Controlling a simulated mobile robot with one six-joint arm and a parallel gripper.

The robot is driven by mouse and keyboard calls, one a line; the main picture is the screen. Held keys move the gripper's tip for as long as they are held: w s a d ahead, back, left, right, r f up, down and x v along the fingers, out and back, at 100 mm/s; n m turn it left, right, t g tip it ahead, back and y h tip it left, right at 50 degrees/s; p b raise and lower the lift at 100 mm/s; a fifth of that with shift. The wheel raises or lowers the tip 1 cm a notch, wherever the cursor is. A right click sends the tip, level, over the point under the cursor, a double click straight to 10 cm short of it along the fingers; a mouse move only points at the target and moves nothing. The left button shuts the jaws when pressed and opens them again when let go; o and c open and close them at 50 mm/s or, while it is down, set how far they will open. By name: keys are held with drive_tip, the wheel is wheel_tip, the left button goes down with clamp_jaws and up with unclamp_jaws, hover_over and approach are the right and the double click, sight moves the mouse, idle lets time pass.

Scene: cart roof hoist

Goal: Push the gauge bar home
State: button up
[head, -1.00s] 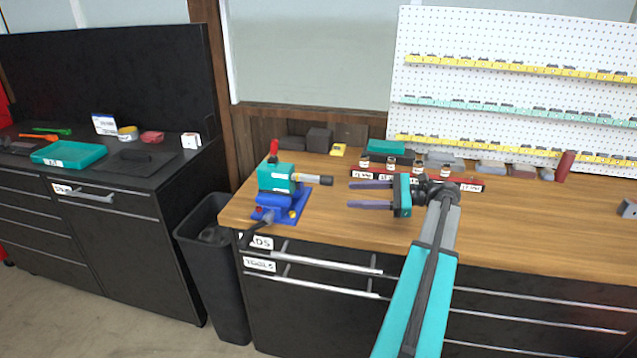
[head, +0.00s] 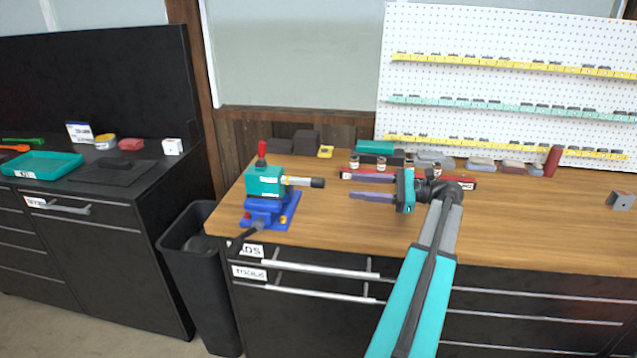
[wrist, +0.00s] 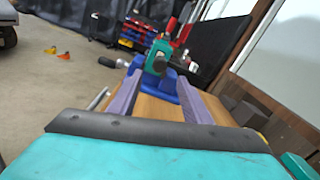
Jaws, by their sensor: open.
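A teal block (head: 265,181) sits in a blue vise (head: 265,212) at the left end of the wooden bench. The gauge bar (head: 304,182), pale with a black end, sticks out of the block's right side. My gripper (head: 350,186) is open and empty, a short gap to the right of the bar's black end, with its fingers pointing left. In the wrist view, the black bar end (wrist: 158,66) faces me between the two purple fingers (wrist: 158,80), beyond their tips. How deep the bar sits inside the block is hidden.
A red rail with small jars (head: 381,163) lies behind my gripper. Dark blocks (head: 306,142) stand at the back. The bench (head: 330,220) between vise and gripper is clear. A black bin (head: 190,250) stands left of the bench.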

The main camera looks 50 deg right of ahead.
sight(317, 182)
drive_tip(key=p+x, duration=0.2)
drive_tip(key=x, duration=1)
drive_tip(key=shift+w+a+p, duration=0.2)
drive_tip(key=shift+w+p, duration=0.1)
drive_tip(key=shift+p, duration=0.05)
clamp_jaws()
